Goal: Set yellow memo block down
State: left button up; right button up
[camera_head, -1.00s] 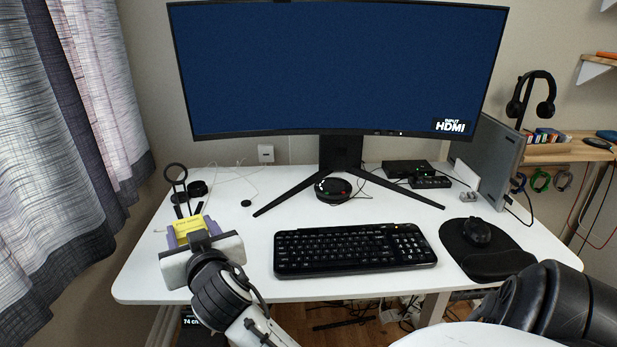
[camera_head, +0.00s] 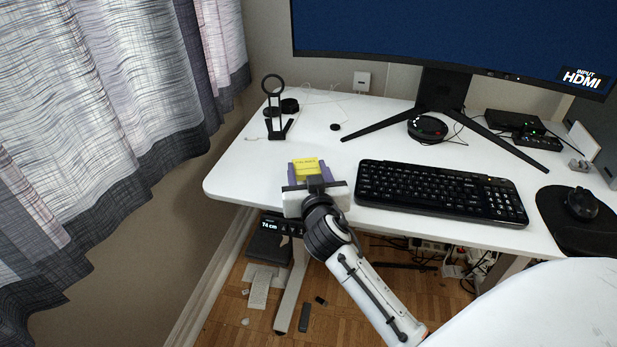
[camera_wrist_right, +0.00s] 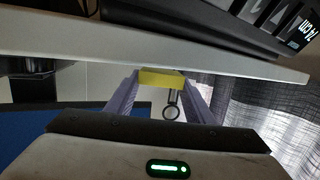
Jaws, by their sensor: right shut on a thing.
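The yellow memo block (camera_head: 306,167) is between the purple fingers of my right gripper (camera_head: 309,171), over the left front part of the white desk (camera_head: 245,170), left of the keyboard. The gripper is shut on the block. In the right wrist view the block (camera_wrist_right: 161,79) shows between the fingertips (camera_wrist_right: 160,88), close to the pale strip of the desk edge (camera_wrist_right: 220,62). I cannot tell whether the block touches the desktop. My left gripper is not in view.
A black ring stand (camera_head: 275,105) stands behind and left of the block. The black keyboard (camera_head: 440,190) is close on the right. The monitor foot (camera_head: 385,123) and mouse (camera_head: 582,203) are farther right. Desktop left of the block is clear. A curtain (camera_head: 110,110) hangs at left.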

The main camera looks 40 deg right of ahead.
jog(key=shift+f, duration=0.65)
jog(key=o, duration=1.1)
jog(key=shift+f, duration=0.1)
jog(key=shift+c, duration=0.2)
jog(key=v, duration=0.7)
jog(key=shift+s+a, duration=0.15)
jog(key=shift+s, duration=0.1)
